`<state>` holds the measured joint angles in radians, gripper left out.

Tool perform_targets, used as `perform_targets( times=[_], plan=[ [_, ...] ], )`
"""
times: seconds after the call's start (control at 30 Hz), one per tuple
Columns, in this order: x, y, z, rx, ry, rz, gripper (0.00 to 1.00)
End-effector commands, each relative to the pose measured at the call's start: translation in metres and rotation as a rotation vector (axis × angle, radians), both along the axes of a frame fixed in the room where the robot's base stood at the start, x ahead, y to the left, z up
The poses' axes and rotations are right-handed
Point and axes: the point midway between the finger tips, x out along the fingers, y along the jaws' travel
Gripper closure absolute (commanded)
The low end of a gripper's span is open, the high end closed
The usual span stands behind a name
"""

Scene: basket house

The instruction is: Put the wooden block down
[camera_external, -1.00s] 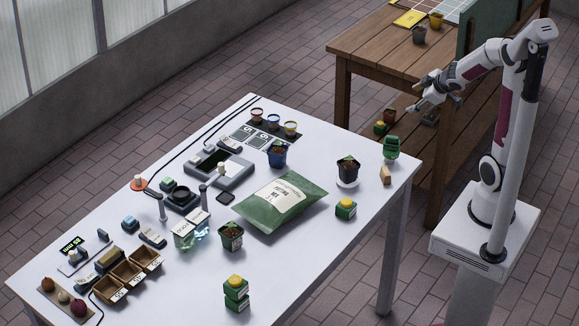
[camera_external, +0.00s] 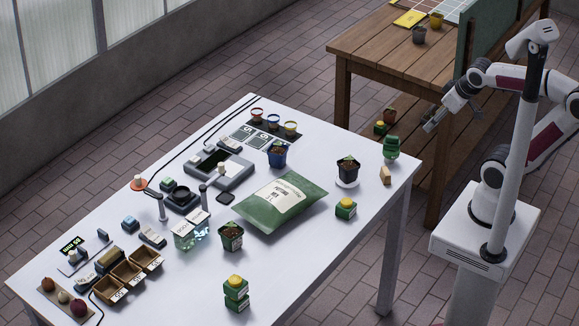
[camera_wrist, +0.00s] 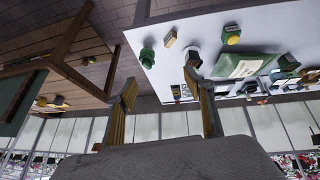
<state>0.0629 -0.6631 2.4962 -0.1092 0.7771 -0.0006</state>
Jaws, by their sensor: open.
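The wooden block (camera_external: 385,175) is a small light tan piece on the white table near its right corner. It stands in front of a small green object (camera_external: 391,149). It also shows in the wrist view (camera_wrist: 170,39), beyond the fingertips and apart from them. My gripper (camera_external: 453,118) is out past the right edge of the white table, up and to the right of the block. In the wrist view its two fingers (camera_wrist: 161,80) are spread wide, with nothing between them.
The white table (camera_external: 330,240) holds a dark pot (camera_external: 348,170) on a saucer left of the block, a green-yellow cube (camera_external: 346,209) and a large green bag (camera_external: 283,203). A wooden bench (camera_external: 380,60) stands behind. Bare table lies around the block.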

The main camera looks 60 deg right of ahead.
Motion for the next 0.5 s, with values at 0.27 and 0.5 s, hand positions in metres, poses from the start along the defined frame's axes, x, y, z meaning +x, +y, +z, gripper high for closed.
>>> perform_targets(
  times=[0.27,0.5],
  plan=[
    [-0.031,0.035,0.002,0.101,0.034,0.03,0.47],
    [-0.033,0.037,0.002,0.107,0.038,0.032,0.47]
  ],
)
